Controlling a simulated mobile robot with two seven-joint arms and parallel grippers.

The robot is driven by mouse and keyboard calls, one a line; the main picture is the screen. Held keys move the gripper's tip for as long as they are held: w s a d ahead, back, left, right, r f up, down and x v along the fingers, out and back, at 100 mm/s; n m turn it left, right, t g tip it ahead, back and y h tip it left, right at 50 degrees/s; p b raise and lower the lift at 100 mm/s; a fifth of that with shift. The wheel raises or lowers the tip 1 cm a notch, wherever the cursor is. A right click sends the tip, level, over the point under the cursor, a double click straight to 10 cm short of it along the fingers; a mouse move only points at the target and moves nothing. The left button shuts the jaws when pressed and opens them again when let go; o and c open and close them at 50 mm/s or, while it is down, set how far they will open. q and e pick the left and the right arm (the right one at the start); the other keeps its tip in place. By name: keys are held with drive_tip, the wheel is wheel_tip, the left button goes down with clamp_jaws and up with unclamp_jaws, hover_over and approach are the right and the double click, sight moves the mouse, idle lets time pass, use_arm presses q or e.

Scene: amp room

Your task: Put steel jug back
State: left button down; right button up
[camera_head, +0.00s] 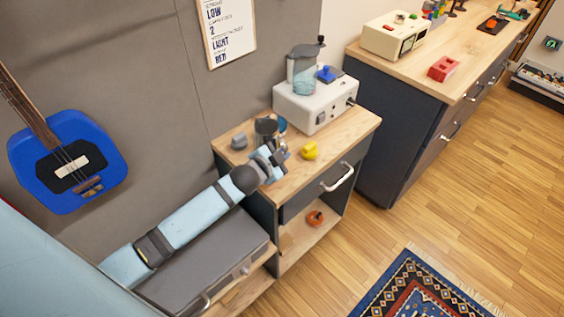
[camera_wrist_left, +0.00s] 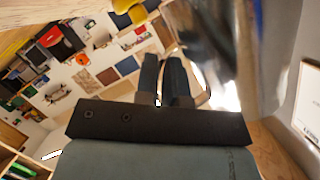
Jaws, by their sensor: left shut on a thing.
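The steel jug (camera_head: 266,128) is a dark, shiny vessel on or just above the wooden top of the small cabinet (camera_head: 350,128), in front of the white machine. My left gripper (camera_head: 277,157) is at its near side. In the left wrist view the jug (camera_wrist_left: 222,45) is a large, blurred metal wall on the right, beside my left fingers (camera_wrist_left: 165,78). The fingers are close together, shut on what looks like the jug's handle; the grip itself is partly hidden. I cannot tell whether the jug's base touches the wood. My right gripper is out of view.
A grey object (camera_head: 239,142) and a yellow duck-like object (camera_head: 309,151) flank the jug. The white machine (camera_head: 312,106), bearing a clear pitcher (camera_head: 301,75), stands behind. A blue item (camera_head: 282,124) is close by. Bare wood lies right of the yellow object.

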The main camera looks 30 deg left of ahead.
use_arm(q)
drive_tip(key=shift+f, duration=1.7)
drive_tip(key=shift+f, duration=0.1)
drive_tip(key=c, duration=1.2)
unclamp_jaws()
drive_tip(key=shift+s, duration=0.15)
drive_tip(key=v, duration=1.1)
drive_tip(key=s+d+f+n+g, duration=0.1)
drive_tip(key=s+d+f+n, duration=0.1)
drive_tip(key=s, duration=0.3)
drive_tip(key=s+d+f+n+g, duration=0.1)
drive_tip(key=s+d+f+n, duration=0.1)
drive_tip(key=s+d+f, duration=0.2)
drive_tip(key=s+d+f+n+g+h, duration=0.1)
drive_tip(key=s+d+f+n, duration=0.1)
drive_tip(key=s+f, duration=0.3)
drive_tip(key=shift+s+d+f+n, duration=0.1)
drive_tip(key=shift+s+d+n, duration=0.2)
drive_tip(key=shift+s+d, duration=0.7)
